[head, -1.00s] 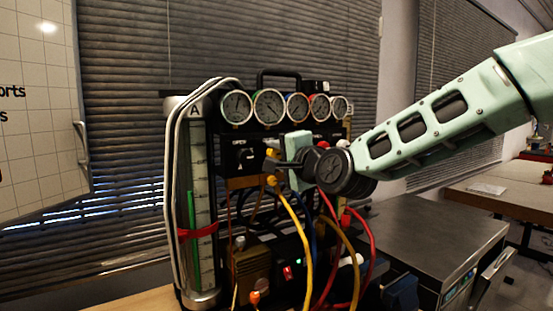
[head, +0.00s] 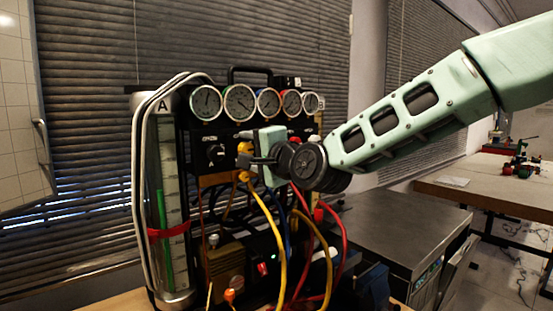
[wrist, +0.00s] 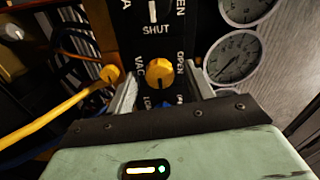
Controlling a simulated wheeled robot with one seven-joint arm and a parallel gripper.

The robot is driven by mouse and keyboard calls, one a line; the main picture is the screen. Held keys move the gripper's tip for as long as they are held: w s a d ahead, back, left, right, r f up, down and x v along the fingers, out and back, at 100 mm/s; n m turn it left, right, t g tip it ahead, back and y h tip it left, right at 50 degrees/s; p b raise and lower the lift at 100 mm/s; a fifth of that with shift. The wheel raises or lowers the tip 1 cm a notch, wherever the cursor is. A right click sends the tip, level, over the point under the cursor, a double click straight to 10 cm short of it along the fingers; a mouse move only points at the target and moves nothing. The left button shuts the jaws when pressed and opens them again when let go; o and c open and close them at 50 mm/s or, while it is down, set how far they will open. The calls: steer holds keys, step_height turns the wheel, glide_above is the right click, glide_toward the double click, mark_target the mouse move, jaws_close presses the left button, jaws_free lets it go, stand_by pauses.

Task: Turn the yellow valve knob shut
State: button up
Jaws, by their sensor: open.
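The yellow valve knob (wrist: 159,74) sits on the black front panel of the gauge rig. In the wrist view it lies between the two fingers of my open gripper (wrist: 158,88), with a gap on both sides. Labels around it read VAC and OPEN, with a further label partly hidden by the gripper. I cannot tell whether a finger touches the knob.
Another knob (wrist: 153,10), marked SHUT and OPEN, is on the panel. Round gauges (wrist: 232,55) stand close to the right finger. A yellow hose (wrist: 45,118) joins a yellow fitting (wrist: 110,74) near the left finger. Red and blue hoses hang below in the head view.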

steer(key=v, duration=1.6)
steer(key=shift+s+d+f, duration=0.1)
steer(key=shift+s, duration=0.05)
steer(key=s+f+n+g+h, duration=0.2)
steer(key=s+f+n+g, duration=0.15)
steer(key=f, duration=0.35)
steer(key=s+f+n+g+h, duration=0.3)
steer(key=s+f+n, duration=0.1)
steer(key=f, duration=0.4)
steer(key=s+d+f+n+g+h, duration=0.1)
steer(key=s+d+f+n+g, duration=0.1)
steer(key=s, duration=0.4)
steer(key=s+d+f+n+g+h, duration=0.2)
steer(key=s+f+n+g, duration=0.1)
steer(key=s, duration=0.3)
steer(key=s+d+f+n+g+h, duration=0.1)
steer(key=s+d+f+n+g, duration=0.1)
steer(key=s, duration=0.4)
steer(key=f+n+g, duration=0.1)
steer(key=n, duration=0.1)
steer(key=shift+d+f+n, duration=0.25)
steer(key=shift+d+n, duration=0.1)
steer(key=shift+d, duration=0.05)
steer(key=shift+w+g, duration=0.1)
steer(key=shift+g, duration=0.15)
